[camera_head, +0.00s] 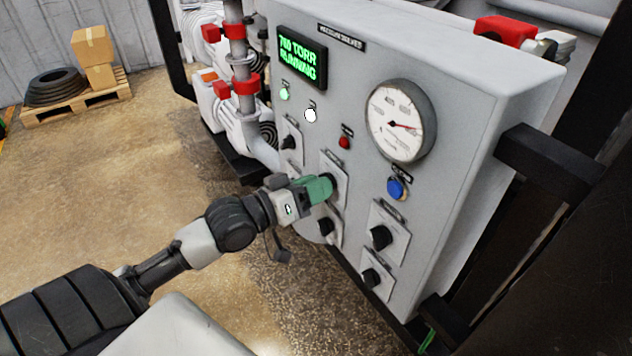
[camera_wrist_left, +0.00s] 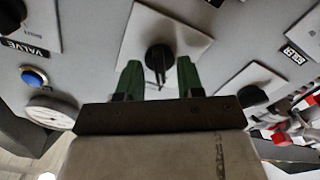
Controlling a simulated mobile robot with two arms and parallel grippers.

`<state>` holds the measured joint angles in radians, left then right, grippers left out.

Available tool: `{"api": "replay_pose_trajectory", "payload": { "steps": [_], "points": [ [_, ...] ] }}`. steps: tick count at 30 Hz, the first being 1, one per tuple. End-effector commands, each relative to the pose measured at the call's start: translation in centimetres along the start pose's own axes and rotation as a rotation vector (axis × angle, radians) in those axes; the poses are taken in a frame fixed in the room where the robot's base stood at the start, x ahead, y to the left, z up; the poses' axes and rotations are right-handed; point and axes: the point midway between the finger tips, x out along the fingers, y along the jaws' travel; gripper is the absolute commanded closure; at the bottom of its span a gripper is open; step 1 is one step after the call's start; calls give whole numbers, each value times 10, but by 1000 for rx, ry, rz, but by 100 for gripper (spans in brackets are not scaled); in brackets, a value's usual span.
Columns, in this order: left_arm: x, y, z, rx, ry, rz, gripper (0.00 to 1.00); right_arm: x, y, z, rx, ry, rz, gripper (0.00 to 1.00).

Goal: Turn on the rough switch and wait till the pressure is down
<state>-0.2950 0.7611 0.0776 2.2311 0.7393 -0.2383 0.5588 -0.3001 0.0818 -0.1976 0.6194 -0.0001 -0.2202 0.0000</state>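The grey control panel (camera_head: 450,190) carries several black rotary switches on white plates; their labels are too small to read, so I cannot tell which is rough. My left gripper (camera_head: 322,187) is at the middle upper switch and hides most of it. In the left wrist view its green fingers (camera_wrist_left: 159,76) are spread, one either side of the black knob (camera_wrist_left: 160,57), with gaps visible. The green display (camera_head: 302,57) appears to read 760 TORR RUNNING. The round gauge (camera_head: 400,121) has a red needle pointing right. My right gripper is not in view.
Other switches sit close by: upper left (camera_head: 288,142), below the gripper (camera_head: 326,225) and lower right (camera_head: 380,237). A blue button (camera_head: 396,188) is under the gauge. Green (camera_head: 284,94) and white (camera_head: 310,115) lamps look lit. Open floor (camera_head: 110,180) lies left.

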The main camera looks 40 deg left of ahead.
Motion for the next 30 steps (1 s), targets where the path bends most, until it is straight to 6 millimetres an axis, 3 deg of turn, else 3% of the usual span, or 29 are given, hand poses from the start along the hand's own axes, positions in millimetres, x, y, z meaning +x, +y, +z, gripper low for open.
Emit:
{"api": "replay_pose_trajectory", "payload": {
  "steps": [11,18,30],
  "points": [
    [4,0,0,0,-1,0,64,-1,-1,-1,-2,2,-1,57],
    [3,0,0,0,-1,0,100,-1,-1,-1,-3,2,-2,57],
    [4,0,0,46,-1,0,100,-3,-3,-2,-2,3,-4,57]
  ]
}}
